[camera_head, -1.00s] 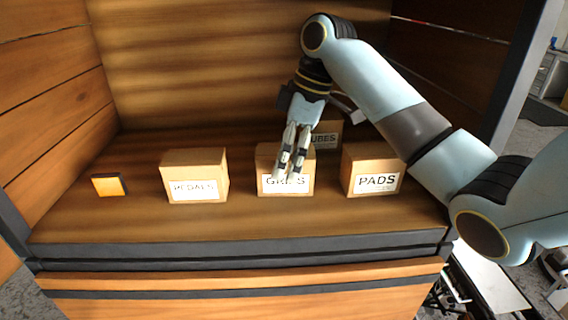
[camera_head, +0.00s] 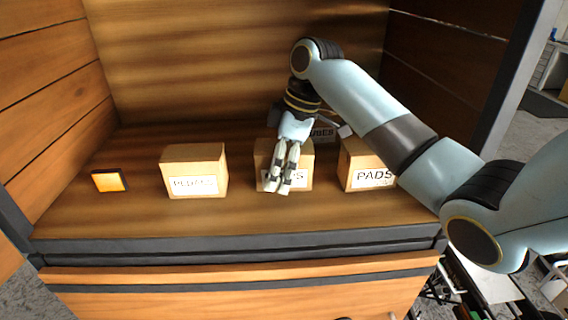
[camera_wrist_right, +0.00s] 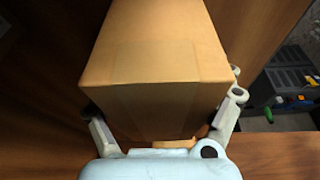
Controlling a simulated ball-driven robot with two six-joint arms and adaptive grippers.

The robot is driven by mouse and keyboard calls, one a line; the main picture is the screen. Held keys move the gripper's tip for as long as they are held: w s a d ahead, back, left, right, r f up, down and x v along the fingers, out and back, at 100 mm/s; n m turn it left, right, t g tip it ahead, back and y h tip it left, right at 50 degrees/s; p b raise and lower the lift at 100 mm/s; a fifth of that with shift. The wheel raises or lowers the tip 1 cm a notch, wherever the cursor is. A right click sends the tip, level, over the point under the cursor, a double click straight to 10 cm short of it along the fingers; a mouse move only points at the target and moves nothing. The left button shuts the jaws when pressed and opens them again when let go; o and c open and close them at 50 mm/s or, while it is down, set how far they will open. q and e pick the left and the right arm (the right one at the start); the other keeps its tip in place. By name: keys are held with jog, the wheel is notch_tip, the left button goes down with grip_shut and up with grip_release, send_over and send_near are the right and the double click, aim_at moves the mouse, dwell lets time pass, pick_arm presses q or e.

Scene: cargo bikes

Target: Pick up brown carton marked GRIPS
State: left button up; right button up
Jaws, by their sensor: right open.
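The brown carton marked GRIPS (camera_head: 305,163) stands upright on the wooden cargo floor, in the middle of the front row in the head view. My right gripper (camera_head: 278,187) hangs in front of it and covers most of its white label. In the right wrist view a plain brown carton (camera_wrist_right: 155,60), seemingly the same one, fills the middle. The open fingers of my right gripper (camera_wrist_right: 163,105) show at its left and right sides; I cannot tell whether they touch it. My left gripper is not in view.
The PEDALS carton (camera_head: 193,165) stands to the left and the PADS carton (camera_head: 358,160) close to the right, partly behind my arm. Wooden walls enclose the sides and back.

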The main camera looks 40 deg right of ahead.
jog(key=c, duration=1.3)
jog(key=shift+c, duration=0.9)
jog(key=shift+r, duration=0.1)
